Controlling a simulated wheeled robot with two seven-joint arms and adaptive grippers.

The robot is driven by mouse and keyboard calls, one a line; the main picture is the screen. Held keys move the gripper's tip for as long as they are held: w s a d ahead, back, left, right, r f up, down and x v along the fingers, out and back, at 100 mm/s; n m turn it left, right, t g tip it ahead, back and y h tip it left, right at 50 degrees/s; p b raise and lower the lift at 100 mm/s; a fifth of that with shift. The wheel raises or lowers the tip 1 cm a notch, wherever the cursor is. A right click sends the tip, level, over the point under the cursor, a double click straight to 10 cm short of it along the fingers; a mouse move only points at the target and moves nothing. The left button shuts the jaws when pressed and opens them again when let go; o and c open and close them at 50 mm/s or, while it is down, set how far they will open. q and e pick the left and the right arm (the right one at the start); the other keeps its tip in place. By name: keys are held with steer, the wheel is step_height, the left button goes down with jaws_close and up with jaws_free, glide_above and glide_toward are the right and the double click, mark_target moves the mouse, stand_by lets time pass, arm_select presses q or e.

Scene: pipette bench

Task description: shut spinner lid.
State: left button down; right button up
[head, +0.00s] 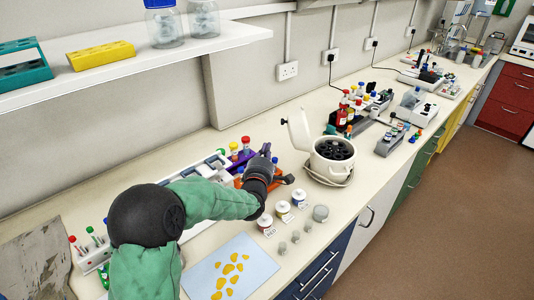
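The spinner (318,171) is a small white round machine on the bench, right of centre in the head view. Its lid (299,130) stands up, tilted open, on the spinner's left rear side. The dark rotor (334,149) with its holes shows inside the open bowl. My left gripper (278,165) is to the left of the spinner, low over the bench and apart from the lid. Its dark fingers look spread, with nothing seen between them. My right gripper is not in view.
Several small labelled jars (283,211) and grey weights stand in front of the spinner. Racks with coloured-cap bottles (350,112) stand behind it. An orange rack (292,160) and a purple rack lie by my gripper. A shelf (130,62) overhangs at upper left.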

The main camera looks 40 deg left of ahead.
mark_target(295, 131)
arm_select(q)
steer(key=w+r, duration=0.1)
steer(key=w, duration=0.6)
steer(key=shift+w+a+r+b, duration=0.15)
steer(key=shift+w+b, duration=0.2)
steer(key=shift+b, duration=0.1)
steer(key=shift+w+d+r+m+p, duration=0.2)
steer(key=shift+r+m+p, duration=0.15)
steer(key=shift+r+m, duration=0.1)
